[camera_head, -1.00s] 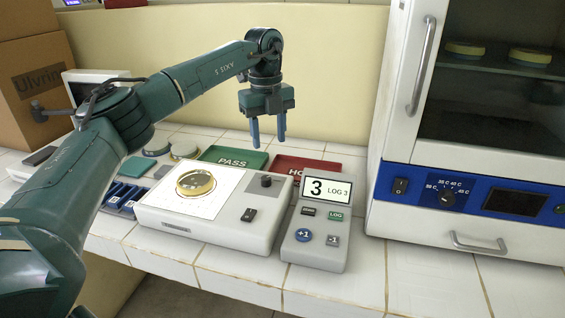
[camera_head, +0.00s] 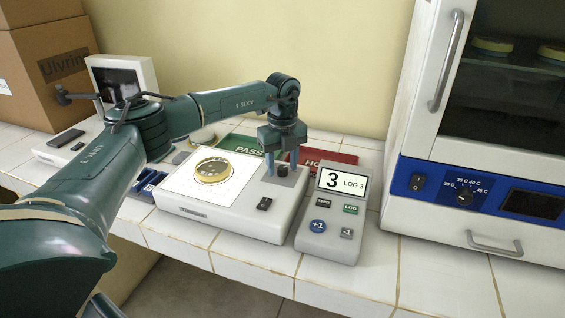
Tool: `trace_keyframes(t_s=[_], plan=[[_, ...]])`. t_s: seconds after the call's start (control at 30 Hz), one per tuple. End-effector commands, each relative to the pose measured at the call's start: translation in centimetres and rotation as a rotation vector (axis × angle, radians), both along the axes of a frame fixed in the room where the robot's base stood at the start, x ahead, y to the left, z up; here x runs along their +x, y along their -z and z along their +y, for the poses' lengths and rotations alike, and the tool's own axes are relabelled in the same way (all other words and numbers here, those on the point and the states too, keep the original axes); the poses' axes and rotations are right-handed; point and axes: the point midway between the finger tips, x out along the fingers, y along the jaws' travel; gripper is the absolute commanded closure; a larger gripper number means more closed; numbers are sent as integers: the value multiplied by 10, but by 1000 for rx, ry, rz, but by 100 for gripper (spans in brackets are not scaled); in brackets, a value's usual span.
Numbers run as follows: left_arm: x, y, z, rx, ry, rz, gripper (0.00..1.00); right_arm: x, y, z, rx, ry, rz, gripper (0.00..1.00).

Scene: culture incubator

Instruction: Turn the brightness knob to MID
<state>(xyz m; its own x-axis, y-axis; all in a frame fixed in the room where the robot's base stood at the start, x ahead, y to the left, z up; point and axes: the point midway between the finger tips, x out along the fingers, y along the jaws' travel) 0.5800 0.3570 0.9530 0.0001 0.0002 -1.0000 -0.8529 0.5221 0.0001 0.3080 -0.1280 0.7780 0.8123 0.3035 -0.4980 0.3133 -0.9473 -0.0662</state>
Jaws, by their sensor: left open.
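The brightness knob (camera_head: 283,170) is a small dark knob on a grey plate at the back right of the white light box (camera_head: 237,229). My left gripper (camera_head: 281,168) points down at the knob with its two blue fingers apart, one on each side of it. The gripper is open; I cannot tell whether the fingers touch the knob. The knob's marks are too small to read. A round dish with a yellowish rim (camera_head: 213,171) lies on the lit panel. My right gripper is not in view.
A counter box (camera_head: 330,241) showing 3 and LOG 3 stands right of the light box. Green PASS (camera_head: 247,146) and red (camera_head: 340,157) trays lie behind. The white incubator (camera_head: 445,217) stands at the right, a cardboard box (camera_head: 50,72) at the far left.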

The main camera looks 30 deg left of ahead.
Motion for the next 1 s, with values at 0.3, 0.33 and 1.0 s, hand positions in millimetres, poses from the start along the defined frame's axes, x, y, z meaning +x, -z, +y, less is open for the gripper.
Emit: trace_keyframes(t_s=[0.3,0.33,1.0], plan=[[0,3,0,0,0,0,55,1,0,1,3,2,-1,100],[0,3,0,0,1,0,57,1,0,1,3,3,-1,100],[0,2,0,-1,-8,1,98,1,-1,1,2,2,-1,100]])
